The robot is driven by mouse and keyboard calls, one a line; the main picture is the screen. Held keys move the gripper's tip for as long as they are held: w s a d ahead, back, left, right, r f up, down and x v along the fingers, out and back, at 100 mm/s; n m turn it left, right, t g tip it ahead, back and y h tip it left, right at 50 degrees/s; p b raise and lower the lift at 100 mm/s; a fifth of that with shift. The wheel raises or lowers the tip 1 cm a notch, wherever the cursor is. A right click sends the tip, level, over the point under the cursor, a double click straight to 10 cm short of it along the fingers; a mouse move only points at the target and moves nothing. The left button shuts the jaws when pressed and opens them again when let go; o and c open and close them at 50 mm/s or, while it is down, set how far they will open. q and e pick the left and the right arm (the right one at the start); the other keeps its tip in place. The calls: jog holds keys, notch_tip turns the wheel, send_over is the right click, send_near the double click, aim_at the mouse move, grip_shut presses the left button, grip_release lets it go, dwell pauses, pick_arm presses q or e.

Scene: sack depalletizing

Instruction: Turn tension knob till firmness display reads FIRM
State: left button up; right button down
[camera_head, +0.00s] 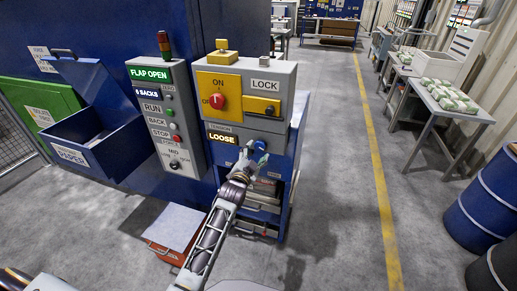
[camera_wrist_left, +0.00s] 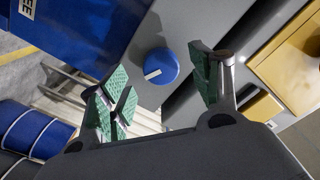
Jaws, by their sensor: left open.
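The blue tension knob (camera_head: 260,145) is on the front of the grey control box (camera_head: 283,80), below the yellow panel. It shows larger in the left wrist view (camera_wrist_left: 161,66), with a white pointer line on its face. The firmness display (camera_head: 222,138) left of the knob reads LOOSE. My left gripper (camera_head: 252,155) is in front of the knob and partly covers it in the head view. In the left wrist view its green-padded fingers (camera_wrist_left: 160,90) are spread wide, with the knob visible between and beyond them. The fingers do not appear to touch it. My right gripper is not in view.
A red switch (camera_head: 218,101) and a yellow latch (camera_head: 262,106) sit above the knob. A button column (camera_head: 165,115) stands to the left. A red box (camera_head: 165,254) with a pale top is on the floor below. Open floor lies to the right.

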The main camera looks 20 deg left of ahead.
aim_at(259, 147)
pick_arm(q)
jog(key=shift+w, duration=2.1)
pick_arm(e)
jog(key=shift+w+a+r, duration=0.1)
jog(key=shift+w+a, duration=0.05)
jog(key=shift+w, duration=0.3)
pick_arm(q)
jog(key=shift+d, duration=0.1)
jog(key=c, duration=1)
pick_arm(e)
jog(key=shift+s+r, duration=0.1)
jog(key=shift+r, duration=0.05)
